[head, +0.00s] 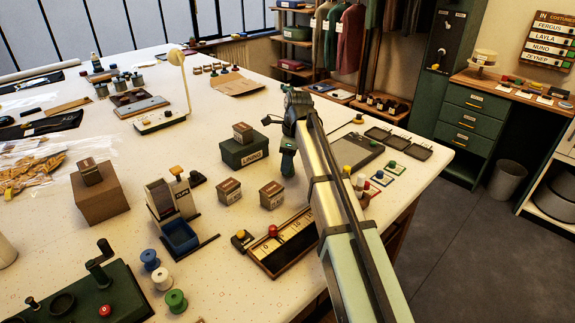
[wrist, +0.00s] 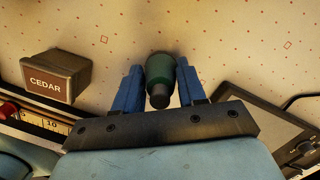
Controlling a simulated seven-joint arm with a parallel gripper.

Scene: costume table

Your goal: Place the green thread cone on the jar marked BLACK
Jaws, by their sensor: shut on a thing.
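My gripper (head: 289,147) is at the middle of the table in the head view, at the end of my arm. Its blue fingers (wrist: 158,92) are shut on a dark green tapered thing, which looks like the green thread cone (wrist: 160,70). In the head view the cone (head: 288,165) shows as a small dark green shape below the wrist. Speckled tabletop shows around it, and I cannot tell whether it touches the table. I cannot read the word BLACK on any jar. Several small jars (head: 120,84) stand at the far left, their labels too small to read.
A green box (head: 244,154) with a small block on top stands left of my gripper. A block marked CEDAR (wrist: 55,77) is left in the wrist view. A grey flat board (head: 350,150) lies to the right. Spools (head: 176,300) stand at the front. Bare table lies behind my gripper.

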